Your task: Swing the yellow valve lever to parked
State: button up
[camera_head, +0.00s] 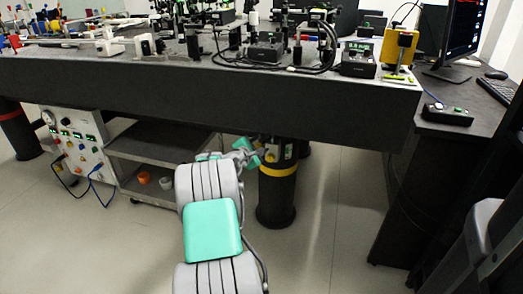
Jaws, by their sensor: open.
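My arm reaches forward under the bench's front edge, and my gripper (262,151) is small and partly hidden there, beside the top of a dark support leg (276,205). It looks open, with nothing visible between its fingers. A small yellow part (288,151) shows on the leg's upper end, just right of the gripper. It may be the yellow valve lever, but it is too small to tell its angle or whether the gripper touches it. A yellow band circles the leg just below.
The thick dark bench (200,95) hangs over the gripper and carries optics and a yellow device (397,45). A grey cart (150,150) and a white panel with cables (75,145) stand left. A dark side desk (420,190) stands right. The floor between is clear.

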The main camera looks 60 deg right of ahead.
jog(key=shift+x, duration=0.8)
jog(key=shift+c, duration=0.3)
grip_shut()
dwell(0.5)
